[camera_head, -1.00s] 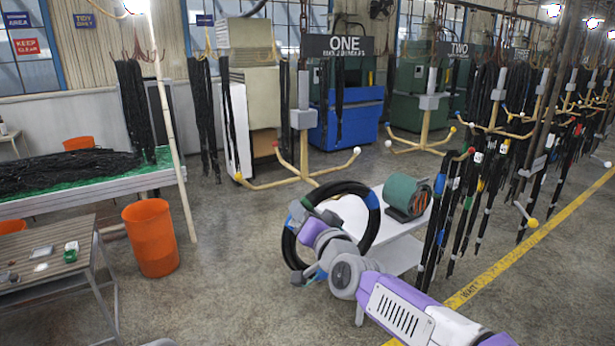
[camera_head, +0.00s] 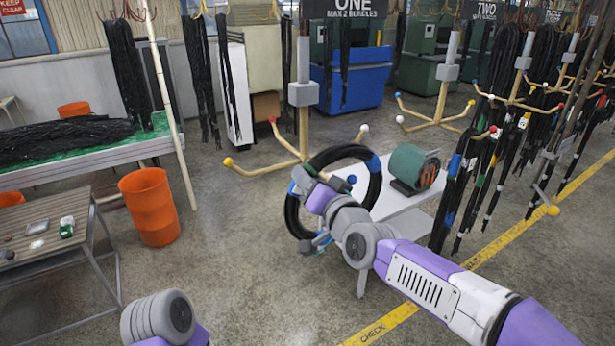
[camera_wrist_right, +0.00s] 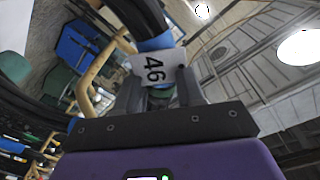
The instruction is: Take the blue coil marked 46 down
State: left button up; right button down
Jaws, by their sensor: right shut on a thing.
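A black coil with blue bands (camera_head: 376,186) is held upright as a ring in front of a white low table. In the right wrist view, a white tag marked 46 (camera_wrist_right: 155,68) hangs beside a blue band between the fingers. My right gripper (camera_head: 304,184) is at the coil's upper left side in the head view. It is shut on the coil, and its fingers also show in the wrist view (camera_wrist_right: 160,92). The coil looks clear of any hook. My left gripper is out of view; only a grey joint of my left arm shows at the bottom left.
A stand with coloured-tipped arms (camera_head: 262,170) is behind. Hanging hoses (camera_head: 470,160) crowd the right. An orange bin (camera_head: 150,207) and slatted table (camera_head: 40,240) stand left. The middle floor is open.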

jog(key=b+v, duration=1.2)
jog(key=v, duration=0.2)
jog(key=shift+w+d, duration=0.15)
jog(key=shift+d, duration=0.3)
dwell(0.4)
jog(key=shift+w, duration=0.1)
